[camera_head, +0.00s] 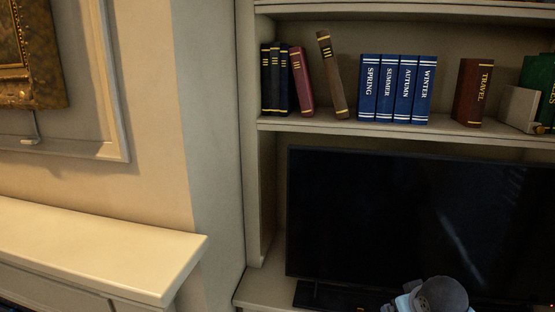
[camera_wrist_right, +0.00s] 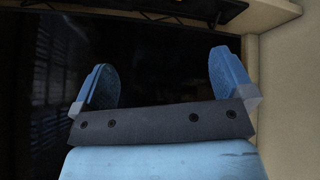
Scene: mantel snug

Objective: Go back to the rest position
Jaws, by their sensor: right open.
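My right gripper (camera_wrist_right: 163,72) shows in the right wrist view with its two blue fingers spread wide apart. Nothing is between the fingers. A dark surface lies behind it. In the head view, a grey and pale blue part of my own arm shows at the bottom edge, in front of the television (camera_head: 400,215). My left gripper is not in the head view.
A shelf (camera_head: 320,125) above the television holds blue season books (camera_head: 397,88), a leaning brown book (camera_head: 331,75), a travel book (camera_head: 472,92) and others. A mantel ledge (camera_head: 90,245) juts out at left. A pale wall (camera_wrist_right: 290,95) stands close right of the gripper.

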